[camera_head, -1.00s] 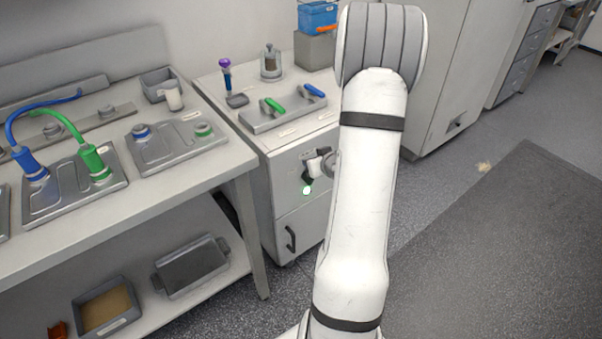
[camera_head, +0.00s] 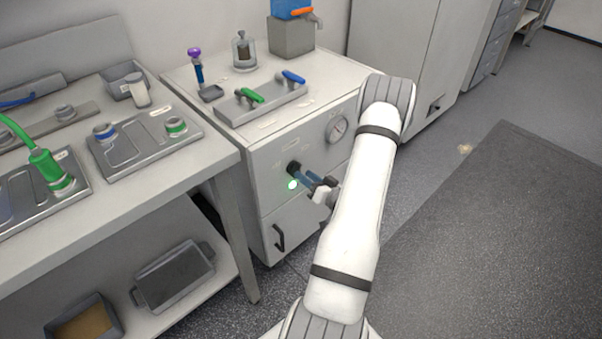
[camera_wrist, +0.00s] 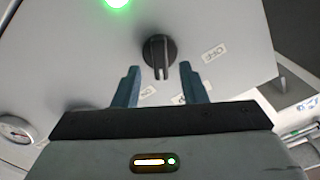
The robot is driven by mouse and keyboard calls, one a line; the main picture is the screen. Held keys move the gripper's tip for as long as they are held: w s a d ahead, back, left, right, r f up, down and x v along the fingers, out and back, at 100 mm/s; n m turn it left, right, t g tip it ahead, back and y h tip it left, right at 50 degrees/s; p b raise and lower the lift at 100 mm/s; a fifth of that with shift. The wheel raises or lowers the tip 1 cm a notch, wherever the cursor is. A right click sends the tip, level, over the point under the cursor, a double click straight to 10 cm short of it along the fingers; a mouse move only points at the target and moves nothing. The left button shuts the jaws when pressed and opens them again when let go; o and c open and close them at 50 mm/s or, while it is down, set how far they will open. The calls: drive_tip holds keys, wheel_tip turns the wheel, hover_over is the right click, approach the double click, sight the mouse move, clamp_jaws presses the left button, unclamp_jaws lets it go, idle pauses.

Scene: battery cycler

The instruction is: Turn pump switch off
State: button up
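The pump switch is a round black knob (camera_head: 293,168) with a raised grip bar, on the front panel of the grey cabinet (camera_head: 262,180). In the wrist view the knob (camera_wrist: 157,47) is near the top centre, its bar pointing down the picture. My gripper (camera_head: 304,175) is at the panel, its two blue-grey fingers pointing toward the knob. In the wrist view my gripper (camera_wrist: 159,68) is open, with one finger on each side of the bar's line. I cannot tell whether the fingers reach around the bar. A green lamp (camera_head: 292,185) is lit beside the knob.
A pressure gauge (camera_head: 337,128) sits on the panel to the right. Small labels (camera_wrist: 213,52) surround the knob. A valve tray (camera_head: 262,105) with green and blue handles is on top. The bench (camera_head: 190,175) stands close at left; the floor at right is open.

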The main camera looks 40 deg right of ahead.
sight(295, 169)
drive_tip(key=w, duration=0.2)
drive_tip(key=shift+w+a, duration=0.1)
drive_tip(key=shift+w, duration=0.2)
drive_tip(key=shift+c, duration=0.6)
